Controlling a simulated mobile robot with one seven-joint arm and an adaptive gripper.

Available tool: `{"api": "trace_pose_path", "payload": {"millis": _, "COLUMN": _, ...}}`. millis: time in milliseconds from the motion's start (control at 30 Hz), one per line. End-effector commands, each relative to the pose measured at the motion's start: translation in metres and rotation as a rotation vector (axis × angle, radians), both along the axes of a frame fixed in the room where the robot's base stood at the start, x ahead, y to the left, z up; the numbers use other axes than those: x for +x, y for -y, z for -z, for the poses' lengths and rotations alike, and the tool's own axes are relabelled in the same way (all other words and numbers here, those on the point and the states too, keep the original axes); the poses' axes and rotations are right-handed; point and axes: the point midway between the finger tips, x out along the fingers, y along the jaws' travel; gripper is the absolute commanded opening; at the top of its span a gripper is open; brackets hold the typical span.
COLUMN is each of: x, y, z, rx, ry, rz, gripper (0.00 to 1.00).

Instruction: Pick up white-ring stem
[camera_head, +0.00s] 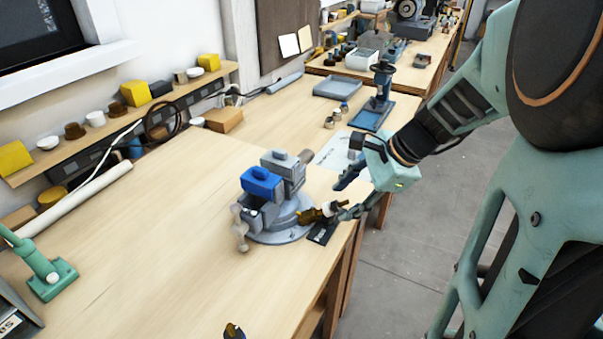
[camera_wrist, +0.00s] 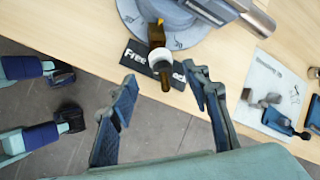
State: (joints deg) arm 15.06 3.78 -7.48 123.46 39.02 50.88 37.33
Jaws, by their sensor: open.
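The white-ring stem (camera_head: 311,215) is a brass-brown piece with a white ring around it, beside the round base of the grey vise (camera_head: 283,234). In the wrist view the stem (camera_wrist: 161,58) shows its ring and a darker brass end pointing towards my gripper (camera_wrist: 161,80). My gripper is open, with a blue-padded finger on either side of the stem's near end in the picture. No contact shows. In the head view my gripper (camera_head: 343,200) is just right of the stem at the table's edge. What supports the stem is unclear.
A black label plate (camera_wrist: 140,57) lies partly under the stem. The vise has a blue block (camera_head: 262,184) on top. A white sheet (camera_wrist: 272,90) with small parts lies to the right. A blue stand (camera_head: 372,115) is farther back. The left tabletop is mostly clear.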

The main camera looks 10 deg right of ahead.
Motion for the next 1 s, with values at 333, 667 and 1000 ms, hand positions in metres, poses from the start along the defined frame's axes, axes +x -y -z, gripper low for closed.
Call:
{"api": "trace_pose_path", "payload": {"millis": 333, "x": 0.014, "y": -0.021, "z": 0.033, "rx": 0.000, "ry": -0.001, "rz": -0.001, "gripper": 0.44}}
{"api": "trace_pose_path", "payload": {"millis": 667, "x": 0.014, "y": -0.021, "z": 0.033, "rx": -0.001, "ry": 0.000, "rz": -0.001, "gripper": 0.30}}
{"api": "trace_pose_path", "payload": {"millis": 1000, "x": 0.014, "y": -0.021, "z": 0.033, "rx": -0.001, "ry": 0.000, "rz": -0.001, "gripper": 0.00}}
